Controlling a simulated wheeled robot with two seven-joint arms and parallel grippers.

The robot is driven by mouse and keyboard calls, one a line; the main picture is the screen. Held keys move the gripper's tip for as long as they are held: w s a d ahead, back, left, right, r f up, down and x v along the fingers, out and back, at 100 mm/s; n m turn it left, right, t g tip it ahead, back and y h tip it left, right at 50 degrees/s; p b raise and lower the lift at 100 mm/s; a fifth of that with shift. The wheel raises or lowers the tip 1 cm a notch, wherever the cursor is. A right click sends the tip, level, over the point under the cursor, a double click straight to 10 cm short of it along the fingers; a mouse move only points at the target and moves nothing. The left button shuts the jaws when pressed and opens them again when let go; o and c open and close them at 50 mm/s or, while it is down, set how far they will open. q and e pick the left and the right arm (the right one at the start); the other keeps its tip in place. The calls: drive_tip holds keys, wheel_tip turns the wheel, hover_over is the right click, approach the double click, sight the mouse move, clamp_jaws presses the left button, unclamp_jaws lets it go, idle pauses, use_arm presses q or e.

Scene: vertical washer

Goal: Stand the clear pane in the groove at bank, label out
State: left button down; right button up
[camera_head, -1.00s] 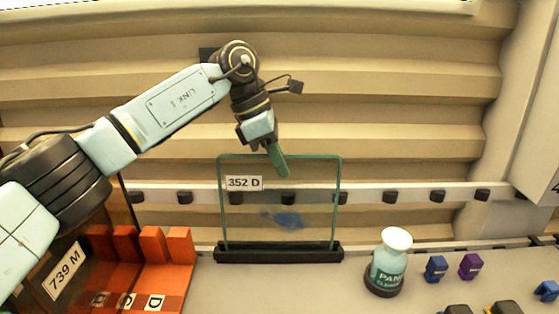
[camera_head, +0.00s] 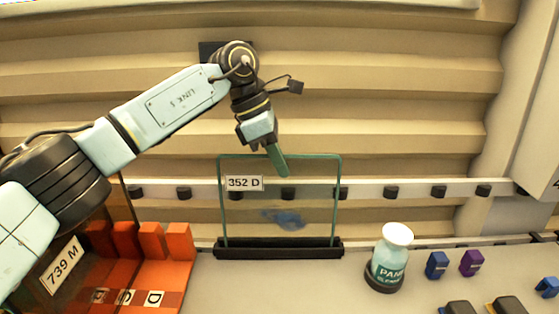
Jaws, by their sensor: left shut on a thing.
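The clear pane (camera_head: 300,198) stands upright with its lower edge at the black grooved base (camera_head: 279,249). It has green edges, a blue smear (camera_head: 284,219) low in the middle and a readable label "352 D" (camera_head: 244,183) at its upper left, facing me. My left gripper (camera_head: 277,159) comes down from above and is shut on the pane's top edge, near the middle. Whether the lower edge is fully seated in the groove I cannot tell. My right gripper is not in view.
An orange slotted rack (camera_head: 180,262) with letter marks and an amber pane labelled "739 M" (camera_head: 63,263) stand at left. A white-capped bottle (camera_head: 387,262) stands right of the base. Small blue (camera_head: 437,265) and purple (camera_head: 471,263) blocks lie further right. A knobbed rail (camera_head: 420,190) runs behind.

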use_arm(q)
drive_tip(key=c, duration=1.5)
unclamp_jaws()
drive_tip(key=shift+r, duration=0.1)
drive_tip(key=shift+c, duration=0.2)
drive_tip(key=shift+f, duration=0.2)
drive_tip(key=shift+a+r, duration=0.2)
drive_tip(key=shift+r, duration=0.3)
drive_tip(key=b+v, duration=0.1)
drive_tip(key=v, duration=1.1)
drive_tip(key=shift+a+r, duration=0.1)
drive_tip(key=shift+r, duration=0.2)
